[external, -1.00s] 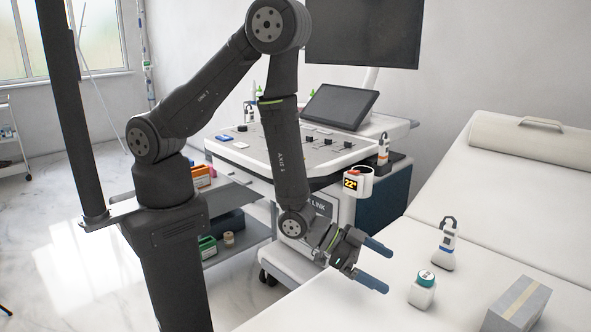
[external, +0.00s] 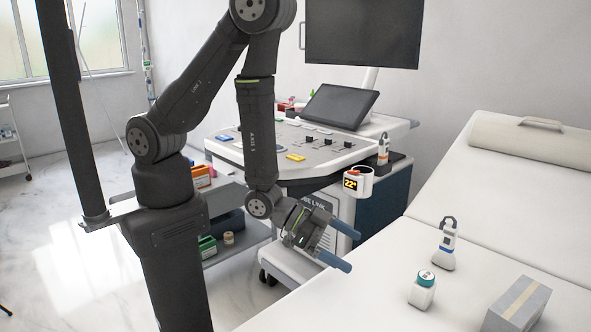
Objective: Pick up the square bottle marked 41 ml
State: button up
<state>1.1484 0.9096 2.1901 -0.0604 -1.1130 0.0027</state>
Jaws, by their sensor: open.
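A small white square bottle with a teal cap (external: 422,292) stands upright on the white couch; its marking is too small to read. My gripper (external: 347,249) is open and empty, to the left of the bottle and higher in the picture, with its blue fingers pointing right. A clear gap lies between the fingers and the bottle.
A white and grey probe-like device (external: 445,246) stands behind the bottle on the couch (external: 385,268). A grey box with a tan stripe (external: 515,305) lies to the right. The console cart (external: 290,150) with a white warmer cup (external: 357,183) stands behind my gripper.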

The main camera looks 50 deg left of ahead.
jog(key=shift+c, duration=0.4)
jog(key=c, duration=0.7)
jog(key=m+g+y, duration=0.5)
jog(key=g+y, duration=0.1)
jog(key=y, duration=0.1)
send_near(423, 291)
jog(key=shift+m, duration=0.3)
jog(key=f, duration=0.2)
jog(key=w+d+f, duration=0.1)
jog(key=f, duration=0.1)
jog(key=w+f, duration=0.1)
jog(key=f, duration=0.1)
jog(key=shift+w+d, duration=0.15)
jog(key=shift+w, duration=0.05)
jog(key=shift+x, duration=2.75)
